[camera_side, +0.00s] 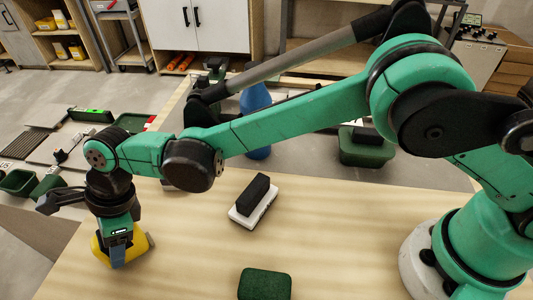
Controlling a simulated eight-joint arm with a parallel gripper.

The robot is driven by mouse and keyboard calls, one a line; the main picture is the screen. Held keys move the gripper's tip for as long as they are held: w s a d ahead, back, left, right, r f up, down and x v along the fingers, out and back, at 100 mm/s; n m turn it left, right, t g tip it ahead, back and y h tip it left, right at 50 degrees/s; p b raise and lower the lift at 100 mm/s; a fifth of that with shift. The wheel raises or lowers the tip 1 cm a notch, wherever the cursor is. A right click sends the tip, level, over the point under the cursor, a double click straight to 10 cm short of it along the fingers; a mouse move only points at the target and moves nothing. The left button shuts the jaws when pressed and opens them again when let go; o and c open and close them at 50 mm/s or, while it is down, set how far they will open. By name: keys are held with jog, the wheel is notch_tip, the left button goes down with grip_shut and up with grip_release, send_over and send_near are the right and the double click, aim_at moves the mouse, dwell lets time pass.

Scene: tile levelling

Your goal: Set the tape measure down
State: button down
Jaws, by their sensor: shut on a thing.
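The yellow tape measure (139,243) is at the left of the wooden table, at the end of my arm. My gripper (117,258) points down and is shut on the tape measure, with a finger in front of its near side. The gripper hides the middle of the tape measure. I cannot tell whether its underside touches the tabletop.
On the table (340,235), a white block with a black top (253,202) lies right of the tape measure, and a dark green pad (265,284) lies at the front. A blue bottle (256,103) and a green bucket (366,150) stand behind. The table's left edge is close to my gripper.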

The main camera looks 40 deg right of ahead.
jog(key=shift+f, duration=0.1)
jog(key=shift+c, duration=1.6)
grip_release()
jog(key=v, duration=1.2)
jog(key=w+d+r+n+t+h, duration=0.15)
jog(key=d+n, duration=0.25)
jog(key=d, duration=0.4)
jog(key=d+r+n+t+y, duration=0.1)
jog(key=d+r+n+t, duration=0.15)
jog(key=d, duration=0.55)
jog(key=s+d+f+n+t+h, duration=0.1)
jog(key=s+d+n+h, duration=0.1)
jog(key=d+n, duration=0.3)
jog(key=s+d+f+n+t+h, duration=0.2)
jog(key=s+d+n, duration=0.3)
jog(key=d, duration=0.7)
jog(key=shift+s+d+f+n, duration=0.2)
jog(key=shift+s+d+n, duration=0.1)
jog(key=shift+n, duration=0.45)
